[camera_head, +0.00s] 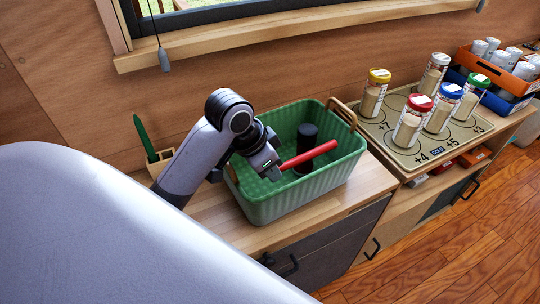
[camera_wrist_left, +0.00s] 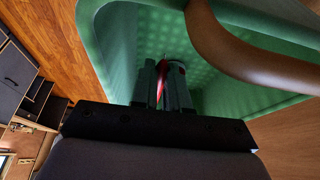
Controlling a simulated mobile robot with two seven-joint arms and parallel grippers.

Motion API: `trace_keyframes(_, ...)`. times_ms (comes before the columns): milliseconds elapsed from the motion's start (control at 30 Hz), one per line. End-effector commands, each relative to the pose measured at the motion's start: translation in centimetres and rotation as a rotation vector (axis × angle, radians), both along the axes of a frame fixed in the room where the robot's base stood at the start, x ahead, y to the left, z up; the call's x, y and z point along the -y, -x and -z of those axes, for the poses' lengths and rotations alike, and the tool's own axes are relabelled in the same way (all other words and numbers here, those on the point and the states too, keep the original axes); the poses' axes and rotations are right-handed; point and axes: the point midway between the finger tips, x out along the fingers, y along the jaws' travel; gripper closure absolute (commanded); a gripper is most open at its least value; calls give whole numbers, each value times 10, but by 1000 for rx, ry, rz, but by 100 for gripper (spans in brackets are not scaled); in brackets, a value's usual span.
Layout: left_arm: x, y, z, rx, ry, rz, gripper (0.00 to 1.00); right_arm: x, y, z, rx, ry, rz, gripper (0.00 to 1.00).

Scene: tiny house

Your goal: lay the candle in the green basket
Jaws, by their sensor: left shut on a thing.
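The red candle (camera_head: 309,155) is held by one end in my left gripper (camera_head: 277,170), which is shut on it. The candle points to the right, over the opening of the green basket (camera_head: 290,207). In the left wrist view, my left gripper (camera_wrist_left: 162,85) has the red candle (camera_wrist_left: 161,78) between its fingers, above the green basket (camera_wrist_left: 125,40). I cannot tell how far the candle is above the basket floor. A dark cylinder (camera_head: 306,138) stands inside the basket, behind the candle. My right gripper is not in view.
The basket stands on a wooden counter (camera_head: 213,213), with a brown handle (camera_head: 343,112) at its right end. A wooden holder with a green item (camera_head: 144,138) stands left. Several lidded jars stand on a marked board (camera_head: 440,145) at right, near orange and blue crates (camera_head: 500,76).

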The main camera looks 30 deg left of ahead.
Motion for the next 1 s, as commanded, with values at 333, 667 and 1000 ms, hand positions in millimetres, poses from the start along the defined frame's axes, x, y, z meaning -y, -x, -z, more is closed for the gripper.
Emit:
trace_keyframes(333, 0, 0, 40, -1, 0, 0, 100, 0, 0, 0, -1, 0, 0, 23)
trace_keyframes(667, 0, 0, 56, 1, 0, 1, 100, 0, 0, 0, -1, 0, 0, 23)
trace_keyframes(1000, 0, 0, 56, 1, 0, 1, 60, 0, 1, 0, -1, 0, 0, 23)
